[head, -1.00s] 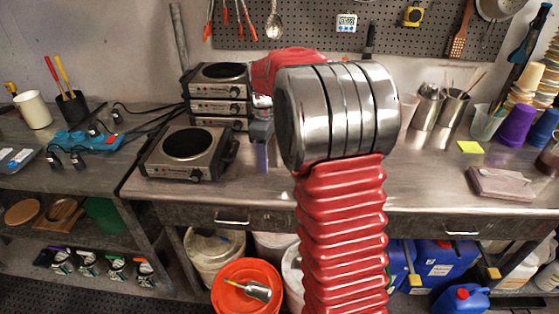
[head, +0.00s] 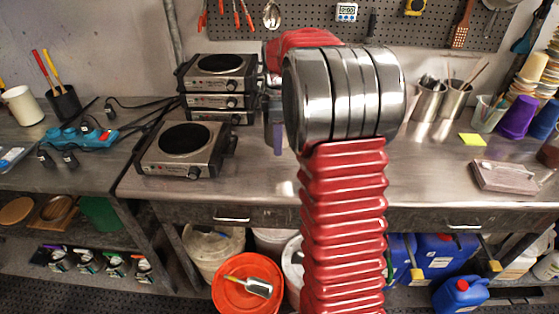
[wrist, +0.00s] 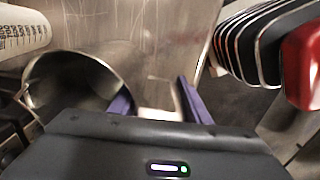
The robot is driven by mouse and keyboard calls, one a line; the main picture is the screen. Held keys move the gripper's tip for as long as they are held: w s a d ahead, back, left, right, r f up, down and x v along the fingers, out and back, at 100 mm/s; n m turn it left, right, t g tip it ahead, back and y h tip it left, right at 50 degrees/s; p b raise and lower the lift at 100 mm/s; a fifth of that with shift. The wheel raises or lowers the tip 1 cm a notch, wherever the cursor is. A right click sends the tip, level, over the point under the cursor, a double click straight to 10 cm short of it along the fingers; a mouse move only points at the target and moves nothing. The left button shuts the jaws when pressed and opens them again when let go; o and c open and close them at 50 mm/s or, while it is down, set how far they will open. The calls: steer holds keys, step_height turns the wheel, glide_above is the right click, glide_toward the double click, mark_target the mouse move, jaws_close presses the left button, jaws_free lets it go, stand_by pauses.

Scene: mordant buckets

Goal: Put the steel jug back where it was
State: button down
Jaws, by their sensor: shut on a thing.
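The steel jug (wrist: 72,72) shows in the wrist view at the left, its round open mouth facing the camera. My gripper (wrist: 158,104) has its two purple fingers apart, shut on the jug at its right side. The left finger overlaps the jug's rim. A bright pale strip lies between the fingers; I cannot tell which part of the jug it is. The black gripper body hides the jug's lower part. In the head view, one purple finger of my gripper (head: 278,138) shows left of my arm, above the bench; my arm hides the jug there.
The steel bench (head: 260,185) is bare in front of my gripper. A single hot plate (head: 185,145) and a stack of hot plates (head: 218,82) stand left. Steel pots (head: 430,100) and a grey-pink box (head: 505,177) are right. A white marked cylinder (wrist: 22,30) is near the jug.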

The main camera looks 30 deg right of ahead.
steer(key=shift+f, duration=2.3)
steer(key=shift+f, duration=1.85)
steer(key=c, duration=1)
jaws_free()
steer(key=shift+f, duration=0.15)
step_height(320, 180, up, 12)
steer(key=shift+s+a+f, duration=0.1)
steer(key=shift+s, duration=0.05)
steer(key=shift+r, duration=0.2)
